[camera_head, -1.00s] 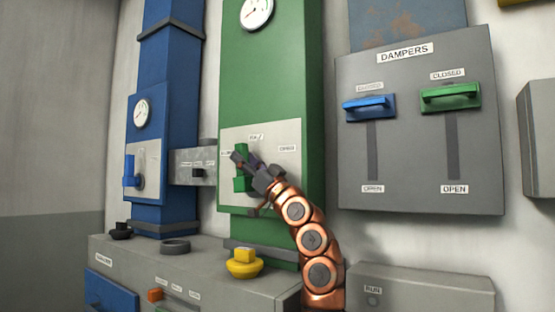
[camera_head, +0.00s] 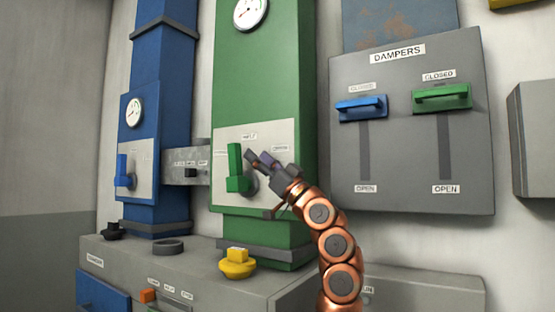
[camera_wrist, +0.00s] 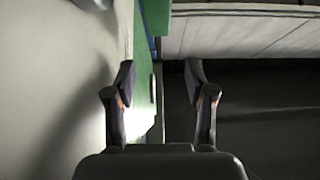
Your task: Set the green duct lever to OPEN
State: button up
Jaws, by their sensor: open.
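The green duct lever (camera_head: 236,166) stands upright on the pale plate (camera_head: 227,140) of the green duct (camera_head: 263,85). It points up, on the side of the HALF label, and not right toward the OPEN label (camera_head: 281,149). The left label is hidden behind the lever. My gripper (camera_head: 259,156) is just right of the lever, in front of the plate, apart from it and empty. In the wrist view my gripper (camera_wrist: 159,75) has its fingers spread, with a green strip and a pale edge beyond them; the lever is not clear there.
A DAMPERS panel (camera_head: 405,185) at right holds a blue handle (camera_head: 361,107) and a green handle (camera_head: 442,97), both up at CLOSED. A blue duct (camera_head: 161,80) with its own lever (camera_head: 123,171) is at left. A yellow knob (camera_head: 238,264) sits on the grey bench below.

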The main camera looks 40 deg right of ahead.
jog(key=shift+s+d, duration=0.2)
jog(key=shift+s, duration=0.65)
jog(key=shift+s+d, duration=0.15)
jog(key=shift+s, duration=0.65)
jog(key=shift+s+d, duration=0.2)
jog(key=shift+s, duration=0.65)
